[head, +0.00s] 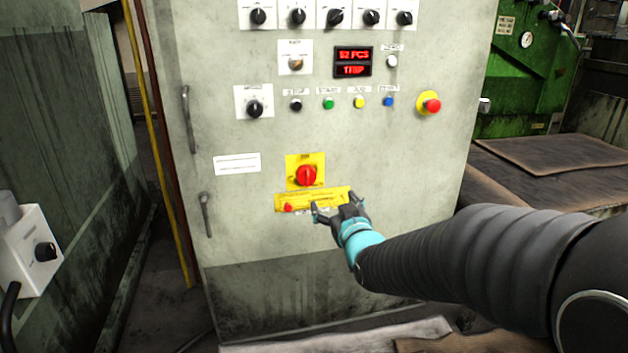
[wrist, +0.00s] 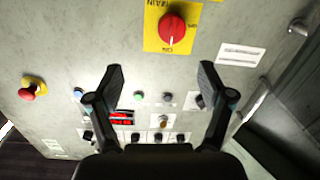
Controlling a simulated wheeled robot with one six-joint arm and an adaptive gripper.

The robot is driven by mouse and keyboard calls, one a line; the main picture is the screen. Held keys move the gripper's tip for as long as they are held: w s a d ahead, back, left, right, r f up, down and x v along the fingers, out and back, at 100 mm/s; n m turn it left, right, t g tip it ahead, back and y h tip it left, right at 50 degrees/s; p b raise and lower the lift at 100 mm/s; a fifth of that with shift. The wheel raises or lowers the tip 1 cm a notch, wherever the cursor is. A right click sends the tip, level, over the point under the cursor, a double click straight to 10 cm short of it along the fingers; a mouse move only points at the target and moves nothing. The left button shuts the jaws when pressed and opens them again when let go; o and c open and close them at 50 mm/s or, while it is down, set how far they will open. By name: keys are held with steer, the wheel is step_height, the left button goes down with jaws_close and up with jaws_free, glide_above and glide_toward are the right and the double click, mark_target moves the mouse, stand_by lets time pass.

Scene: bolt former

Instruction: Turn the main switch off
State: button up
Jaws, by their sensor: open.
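The main switch is a red rotary knob (head: 307,175) on a square yellow plate (head: 292,160) low on the grey cabinet front. In the wrist view, which is turned over, the knob (wrist: 172,28) is at the top. Its white mark points down in that picture, toward small lettering that seems to read ON. My gripper (head: 337,205) is open and empty, below and slightly right of the knob in the head view, over a yellow label strip (head: 318,197). In the wrist view its spread fingers (wrist: 161,70) are apart from the knob.
The cabinet (head: 240,120) carries black selectors, coloured buttons, a lit red display (head: 353,62) and a red emergency stop (head: 431,103) above the switch. Door handles (head: 206,213) stick out at left. A green machine (head: 530,80) and flat brown sheets (head: 555,150) are at right.

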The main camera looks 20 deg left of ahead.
mark_target(309, 178)
steer(key=shift+y, duration=0.4)
steer(key=x, duration=0.5)
steer(key=p+x, duration=0.1)
steer(key=x, duration=0.4)
steer(key=s+a+x, duration=0.1)
steer(key=x, duration=0.4)
steer(key=shift+a+p, duration=0.1)
steer(key=shift+p, duration=0.25)
steer(key=c, duration=1.2)
